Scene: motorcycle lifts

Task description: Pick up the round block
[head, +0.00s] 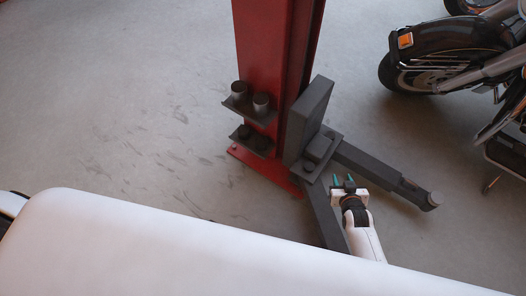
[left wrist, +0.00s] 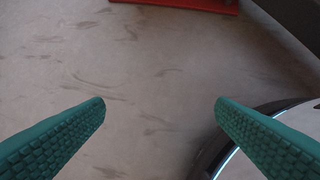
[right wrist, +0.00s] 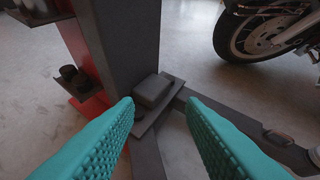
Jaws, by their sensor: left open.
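Two round blocks, dark cylinders with lighter sides, stand on the upper shelf of the red post; one is on the left (head: 238,90), the other on the right (head: 261,103). A lower, dark round block (head: 244,131) sits on the lower shelf. A dark round piece on a shelf also shows at the left of the right wrist view (right wrist: 70,74). My right gripper (head: 343,179) is open and empty, right of the post near the lift arms; its teal fingers show wide apart in the right wrist view (right wrist: 160,105). My left gripper (left wrist: 160,103) is open and empty over bare floor.
The red post (head: 262,50) stands on a red base plate. Dark lift arms (head: 375,168) spread from it, close to my right gripper. A motorcycle (head: 455,55) stands at the right. The floor left of the post (head: 120,110) is clear.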

